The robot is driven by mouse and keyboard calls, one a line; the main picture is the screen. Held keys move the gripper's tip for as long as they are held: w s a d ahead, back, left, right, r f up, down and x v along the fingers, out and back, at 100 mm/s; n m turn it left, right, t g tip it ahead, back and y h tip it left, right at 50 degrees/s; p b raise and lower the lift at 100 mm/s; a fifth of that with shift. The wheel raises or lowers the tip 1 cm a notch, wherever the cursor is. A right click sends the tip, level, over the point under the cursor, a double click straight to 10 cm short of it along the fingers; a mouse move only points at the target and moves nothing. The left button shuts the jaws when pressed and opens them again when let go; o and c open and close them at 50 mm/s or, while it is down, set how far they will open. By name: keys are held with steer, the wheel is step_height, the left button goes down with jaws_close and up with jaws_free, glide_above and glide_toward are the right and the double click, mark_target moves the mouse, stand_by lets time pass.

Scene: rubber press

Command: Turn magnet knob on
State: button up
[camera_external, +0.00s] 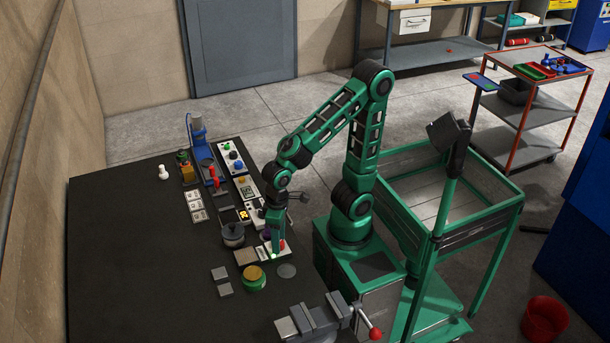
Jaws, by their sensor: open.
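A row of light control panels runs along the right part of the dark table (130,250). The far panel (237,168) carries small blue and green knobs, and a middle panel (246,188) has a display. A near panel (258,253) has a red part at its right. I cannot tell which control is the magnet knob. My gripper (273,255) points down over the near panel, beside the red part, and is open. Its fingertips cover some of the panel. Whether they touch anything is too small to tell.
A grey pot (232,236) stands left of my gripper. A yellow-green round container (254,279) stands in front of it. A vise (312,321) with a red-ended handle is at the table's near edge. A blue device (206,155) stands at the back. The table's left side is clear.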

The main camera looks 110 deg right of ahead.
step_height(320, 180, up, 11)
steer(key=shift+s+d+f, duration=0.15)
steer(key=shift+d, duration=0.15)
stand_by(0.6)
steer(key=s+d+f, duration=0.4)
steer(key=s+d, duration=0.3)
steer(key=d, duration=0.2)
steer(key=s+d+f, duration=0.5)
steer(key=s+d, duration=0.3)
steer(key=d, duration=0.1)
steer(key=shift+f, duration=0.3)
